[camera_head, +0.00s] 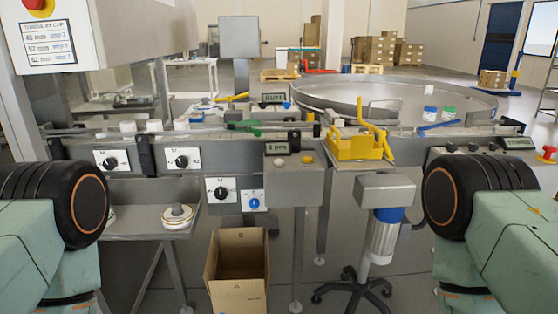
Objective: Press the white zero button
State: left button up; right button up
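A grey control box (293,185) stands at the front of the conveyor line, in the middle of the view. A small display (277,148) sits at its upper left. Parts of my two arms show at the lower left and lower right. Neither gripper is in view, and nothing of mine touches the box.
A yellow tray (355,148) stands right of the control box. Knob panels (182,162) line the conveyor front to the left. An open cardboard box (238,268) is on the floor below. A wheeled stand (383,240) with a motor is at the right. The space before the control box looks clear.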

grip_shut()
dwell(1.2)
